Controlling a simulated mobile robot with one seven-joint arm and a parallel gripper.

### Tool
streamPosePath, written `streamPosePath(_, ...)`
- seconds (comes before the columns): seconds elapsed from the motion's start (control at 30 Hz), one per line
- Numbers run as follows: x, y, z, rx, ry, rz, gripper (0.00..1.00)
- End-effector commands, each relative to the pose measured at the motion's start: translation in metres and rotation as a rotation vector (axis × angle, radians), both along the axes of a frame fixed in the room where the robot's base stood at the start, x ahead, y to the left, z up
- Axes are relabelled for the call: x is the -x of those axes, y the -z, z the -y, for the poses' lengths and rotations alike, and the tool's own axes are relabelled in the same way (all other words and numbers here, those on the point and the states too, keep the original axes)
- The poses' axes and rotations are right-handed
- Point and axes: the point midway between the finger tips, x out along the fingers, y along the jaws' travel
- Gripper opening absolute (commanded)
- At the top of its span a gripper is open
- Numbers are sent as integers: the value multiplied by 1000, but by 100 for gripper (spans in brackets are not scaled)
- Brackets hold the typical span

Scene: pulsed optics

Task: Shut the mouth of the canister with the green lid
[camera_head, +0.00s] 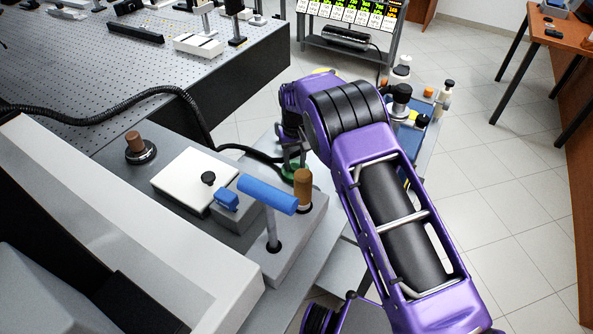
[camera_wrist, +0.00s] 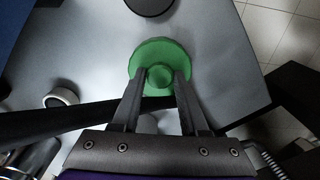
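The green lid (camera_wrist: 160,48) is a round disc with a knob (camera_wrist: 160,77) on top. In the wrist view it lies between my gripper's fingers, over a grey surface. My gripper (camera_wrist: 161,72) has a finger on each side of the knob, very close to it; I cannot tell if they press on it. I cannot make out the canister for sure. A white ring with a dark middle (camera_wrist: 61,97) shows left of the lid in the wrist view.
Near the lid stand a brown cylinder (camera_head: 303,188) and a blue bar on a post (camera_head: 267,194). A white box (camera_head: 196,181) is left of them. Bottles (camera_head: 446,98) stand on the bench right of my arm. A black hose (camera_head: 110,108) crosses the left.

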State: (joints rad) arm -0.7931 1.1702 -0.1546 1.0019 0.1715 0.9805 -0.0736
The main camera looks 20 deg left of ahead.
Motion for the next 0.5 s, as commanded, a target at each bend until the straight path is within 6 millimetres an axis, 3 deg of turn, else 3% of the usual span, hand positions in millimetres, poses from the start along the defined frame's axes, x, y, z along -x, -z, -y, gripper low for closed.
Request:
streamPosePath(0.03,0,0,0,0,0,0,33)
streamPosePath(0.2,0,0,0,0,0,0,2)
streamPosePath(0.23,0,0,0,0,0,0,0)
streamPosePath(0.5,0,-1,0,0,0,0,0)
